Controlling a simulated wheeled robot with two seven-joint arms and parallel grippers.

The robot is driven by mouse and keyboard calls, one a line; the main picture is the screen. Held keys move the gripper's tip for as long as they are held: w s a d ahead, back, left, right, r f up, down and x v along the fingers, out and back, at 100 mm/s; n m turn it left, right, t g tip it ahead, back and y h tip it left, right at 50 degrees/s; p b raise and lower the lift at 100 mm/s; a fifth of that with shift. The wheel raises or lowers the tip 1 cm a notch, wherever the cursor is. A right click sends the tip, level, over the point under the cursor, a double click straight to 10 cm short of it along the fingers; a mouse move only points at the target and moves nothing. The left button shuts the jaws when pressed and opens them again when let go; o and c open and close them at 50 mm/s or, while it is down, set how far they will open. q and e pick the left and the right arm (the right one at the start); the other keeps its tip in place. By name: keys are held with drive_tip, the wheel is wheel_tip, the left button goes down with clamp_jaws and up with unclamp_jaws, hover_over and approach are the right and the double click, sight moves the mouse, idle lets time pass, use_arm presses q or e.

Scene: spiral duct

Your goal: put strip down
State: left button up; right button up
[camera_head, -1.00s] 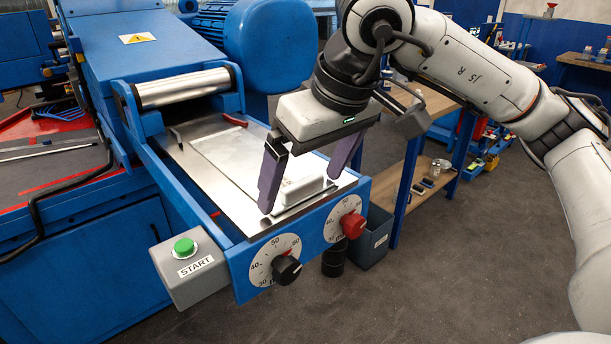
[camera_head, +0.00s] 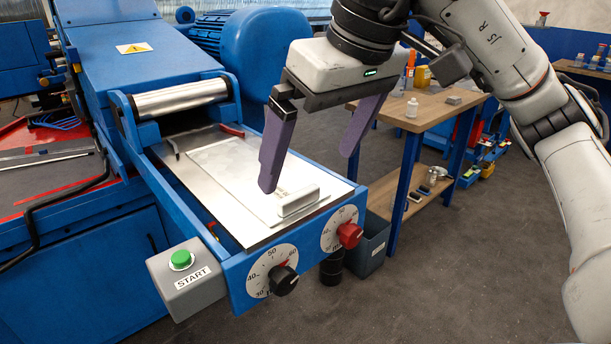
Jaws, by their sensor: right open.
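A thin, light metal strip (camera_head: 228,170) lies flat on the shiny feed table of the blue machine, behind its front panel. A small pale raised bar (camera_head: 298,201) stands at the strip's front end; I cannot tell whether it is part of the strip. My right gripper (camera_head: 308,172) is open and empty, with its two purple fingers well apart. It hangs above the front right part of the feed table (camera_head: 326,187), apart from the strip. My left gripper is not in view.
A metal roller (camera_head: 180,97) spans the rear of the feed table. A black knob (camera_head: 284,280), a red knob (camera_head: 350,235) and a grey box with a green START button (camera_head: 181,259) sit at the front. A wooden workbench (camera_head: 432,112) stands at the right.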

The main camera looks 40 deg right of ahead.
drive_tip(key=p+v, duration=0.1)
drive_tip(key=v, duration=0.3)
drive_tip(key=shift+s+r, duration=0.15)
drive_tip(key=shift+r, duration=0.2)
